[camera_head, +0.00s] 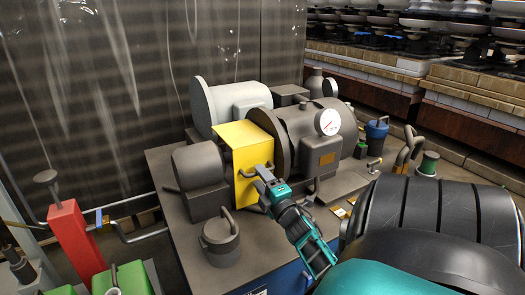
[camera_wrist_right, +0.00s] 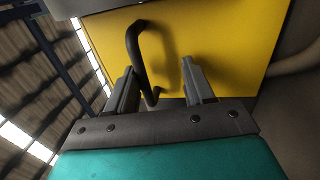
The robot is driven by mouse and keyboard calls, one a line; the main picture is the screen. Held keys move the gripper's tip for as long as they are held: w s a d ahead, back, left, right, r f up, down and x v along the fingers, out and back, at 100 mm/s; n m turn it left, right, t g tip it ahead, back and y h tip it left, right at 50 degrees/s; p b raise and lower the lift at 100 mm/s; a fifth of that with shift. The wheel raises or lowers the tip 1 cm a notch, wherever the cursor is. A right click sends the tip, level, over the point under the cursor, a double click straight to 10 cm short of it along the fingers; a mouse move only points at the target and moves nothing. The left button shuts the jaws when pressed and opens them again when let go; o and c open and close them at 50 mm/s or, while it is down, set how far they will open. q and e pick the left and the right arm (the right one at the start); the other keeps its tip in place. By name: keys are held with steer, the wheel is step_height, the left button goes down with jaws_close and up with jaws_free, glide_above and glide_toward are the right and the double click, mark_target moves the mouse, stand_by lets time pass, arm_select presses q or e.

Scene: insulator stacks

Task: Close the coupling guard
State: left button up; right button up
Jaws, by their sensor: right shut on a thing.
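The yellow coupling guard (camera_head: 243,143) is a box-shaped cover between the grey block on the left and the round grey machine housing on the right. A dark bar handle (camera_head: 247,173) sticks out from its front face. My right gripper (camera_head: 263,176) is at that handle and shut on it. In the right wrist view, the handle (camera_wrist_right: 134,47) rises between the two fingers of the gripper (camera_wrist_right: 158,85), in front of the yellow face (camera_wrist_right: 225,45). Whether the guard is fully down on its base is hidden. My left gripper is not in view.
The machine stands on a grey bench top (camera_head: 190,240). A round housing with a white dial gauge (camera_head: 328,122) is right of the guard. A grey lidded pot (camera_head: 220,240) stands in front, left of my right forearm. A red post (camera_head: 76,245) is at the left.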

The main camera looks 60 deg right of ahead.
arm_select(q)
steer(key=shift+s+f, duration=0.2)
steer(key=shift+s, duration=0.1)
arm_select(e)
steer(key=shift+s+a+f, duration=0.2)
steer(key=shift+s+f, duration=0.25)
steer(key=shift+f, duration=0.3)
steer(key=shift+s, duration=0.1)
arm_select(q)
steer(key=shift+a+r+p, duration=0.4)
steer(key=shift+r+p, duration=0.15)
steer(key=shift+p, duration=0.7)
arm_select(e)
steer(key=r+v, duration=0.2)
steer(key=v, duration=1)
steer(key=shift+a+f, duration=0.2)
steer(key=shift+f, duration=0.2)
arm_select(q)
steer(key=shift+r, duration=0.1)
arm_select(e)
steer(key=shift+s, duration=0.1)
